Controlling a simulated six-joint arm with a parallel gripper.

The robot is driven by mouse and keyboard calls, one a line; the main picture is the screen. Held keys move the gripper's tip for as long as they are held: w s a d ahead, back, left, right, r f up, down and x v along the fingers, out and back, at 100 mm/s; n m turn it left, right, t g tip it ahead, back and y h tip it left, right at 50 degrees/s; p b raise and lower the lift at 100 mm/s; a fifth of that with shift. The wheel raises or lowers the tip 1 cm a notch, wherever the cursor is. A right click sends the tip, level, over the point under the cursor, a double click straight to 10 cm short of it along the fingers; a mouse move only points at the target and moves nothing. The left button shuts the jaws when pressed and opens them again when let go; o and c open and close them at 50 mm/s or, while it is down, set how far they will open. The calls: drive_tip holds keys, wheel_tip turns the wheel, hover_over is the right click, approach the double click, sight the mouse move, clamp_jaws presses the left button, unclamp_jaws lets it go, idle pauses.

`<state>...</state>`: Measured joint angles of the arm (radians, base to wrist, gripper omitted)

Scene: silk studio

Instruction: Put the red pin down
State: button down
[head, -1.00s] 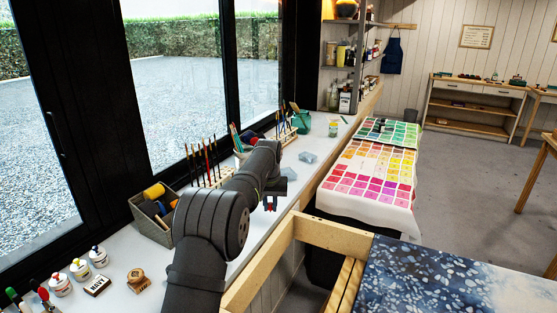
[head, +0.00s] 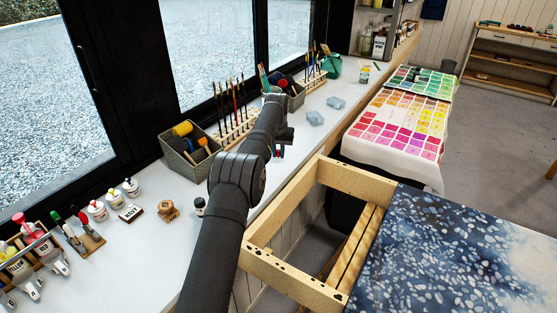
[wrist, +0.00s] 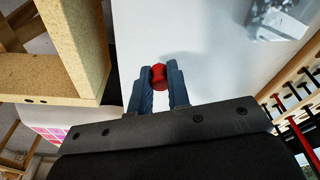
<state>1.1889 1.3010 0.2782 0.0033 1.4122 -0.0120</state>
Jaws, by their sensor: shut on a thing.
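The red pin (wrist: 159,77) is between the two blue fingers of my gripper (wrist: 159,84) in the wrist view, its rounded red end facing the camera. The fingers are shut on it. In the head view my gripper (head: 279,151) hangs over the white counter (head: 309,136), near its front edge, and the pin is hardly visible there. A dark shadow lies on the counter beside the pin in the wrist view. I cannot tell whether the pin touches the counter.
Two clear boxes (head: 337,102) (head: 315,118) lie on the counter beyond my gripper. A brush rack (head: 237,124) and a grey bin of rollers (head: 190,150) stand along the window side. A wooden frame (head: 355,182) adjoins the counter's front edge. Bare counter lies around my gripper.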

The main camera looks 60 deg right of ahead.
sight(278, 156)
drive_tip(key=shift+f, duration=1.85)
drive_tip(key=shift+f, duration=0.1)
drive_tip(key=c, duration=1.4)
unclamp_jaws()
drive_tip(key=shift+o, duration=0.2)
wheel_tip(278, 156, up, 12)
drive_tip(key=a, duration=0.1)
drive_tip(key=shift+s+a, duration=0.3)
drive_tip(key=shift+s, duration=0.1)
